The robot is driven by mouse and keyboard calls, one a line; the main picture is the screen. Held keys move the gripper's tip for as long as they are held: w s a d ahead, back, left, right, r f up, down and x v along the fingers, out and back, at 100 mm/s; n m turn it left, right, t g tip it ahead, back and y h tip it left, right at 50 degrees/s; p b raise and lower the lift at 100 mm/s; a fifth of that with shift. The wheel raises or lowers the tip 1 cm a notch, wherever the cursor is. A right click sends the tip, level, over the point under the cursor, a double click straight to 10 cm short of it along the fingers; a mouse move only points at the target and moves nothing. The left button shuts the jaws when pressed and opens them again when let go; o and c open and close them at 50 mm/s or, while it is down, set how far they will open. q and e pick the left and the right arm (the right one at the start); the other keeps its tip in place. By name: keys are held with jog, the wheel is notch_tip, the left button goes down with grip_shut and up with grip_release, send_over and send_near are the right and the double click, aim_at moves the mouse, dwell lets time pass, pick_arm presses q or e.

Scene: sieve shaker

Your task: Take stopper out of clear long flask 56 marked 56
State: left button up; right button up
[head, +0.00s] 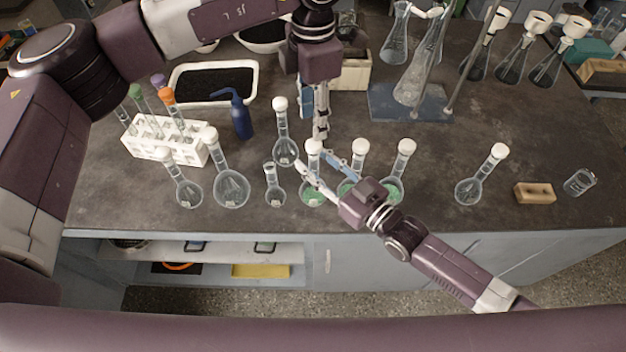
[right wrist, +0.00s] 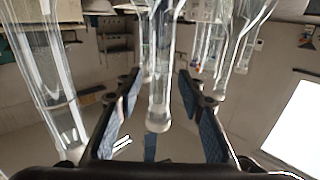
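Several clear long-necked flasks with white stoppers stand on the dark bench. I cannot read any number, so I cannot tell which is 56. One flask with green liquid (head: 313,195) and a white stopper (head: 313,146) stands upright at my grippers. My right gripper (head: 315,160) is open, its fingertips on either side of that flask's neck. In the right wrist view a clear glass neck (right wrist: 160,75) lies between its spread blue pads, apart from both. My left gripper (head: 313,130) points down just above the stopper; its fingers look apart and empty.
An unstoppered small flask (head: 274,190) and a stoppered flask (head: 285,150) stand close on the left. Two green-filled flasks are close on the right, partly behind my right gripper. A white tube rack (head: 160,150), blue wash bottle (head: 241,118) and blue stand base (head: 408,103) are farther away.

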pick_arm(q)
jog(key=shift+s+d, duration=0.15)
pick_arm(e)
jog(key=shift+c, duration=0.2)
grip_shut()
pick_arm(q)
jog(key=shift+m, duration=0.3)
pick_arm(e)
jog(key=shift+w, duration=0.1)
